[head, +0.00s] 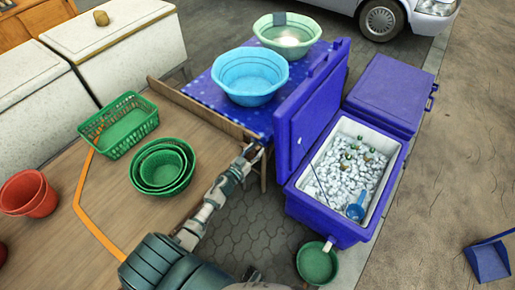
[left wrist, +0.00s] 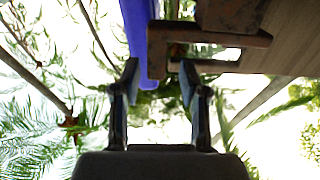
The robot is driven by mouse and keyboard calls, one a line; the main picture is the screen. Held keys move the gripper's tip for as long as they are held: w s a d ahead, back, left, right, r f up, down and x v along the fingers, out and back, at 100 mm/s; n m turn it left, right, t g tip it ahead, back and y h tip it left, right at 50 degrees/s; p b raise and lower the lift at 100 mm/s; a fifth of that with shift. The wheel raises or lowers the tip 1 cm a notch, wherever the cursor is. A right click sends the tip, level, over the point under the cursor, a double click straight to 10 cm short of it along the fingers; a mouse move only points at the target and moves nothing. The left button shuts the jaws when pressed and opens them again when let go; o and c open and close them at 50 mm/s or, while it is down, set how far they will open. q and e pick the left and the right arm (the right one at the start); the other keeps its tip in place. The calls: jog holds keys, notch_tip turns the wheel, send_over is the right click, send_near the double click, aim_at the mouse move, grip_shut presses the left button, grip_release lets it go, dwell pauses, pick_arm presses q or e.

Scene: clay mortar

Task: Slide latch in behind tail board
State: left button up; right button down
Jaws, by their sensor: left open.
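A narrow brown wooden board (head: 200,108), which looks like the tail board, runs along the far edge of a wooden deck (head: 95,200). My left gripper (head: 254,151) is at the board's right end, open. In the left wrist view the open fingers of my left gripper (left wrist: 160,82) have nothing clearly between them. Just beyond them is a brown bracket-like piece (left wrist: 157,50), probably the latch, beside a darker block (left wrist: 230,15) and planks (left wrist: 285,45). Whether it sits behind the board I cannot tell. The latch is too small to make out in the head view.
A blue-topped table (head: 205,88) with basins stands beyond the board. An open blue cooler (head: 305,205) of ice stands close to the right of my left gripper. A green basket (head: 118,125), green tubs (head: 163,167) and red pots (head: 28,193) occupy the deck.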

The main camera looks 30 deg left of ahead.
pick_arm(q)
jog(key=shift+w, duration=0.85)
jog(key=shift+w+d+r, duration=0.1)
jog(key=shift+d, duration=0.2)
grip_shut()
jog(key=shift+a, duration=0.2)
jog(key=a, duration=0.4)
jog(key=shift+w, duration=0.15)
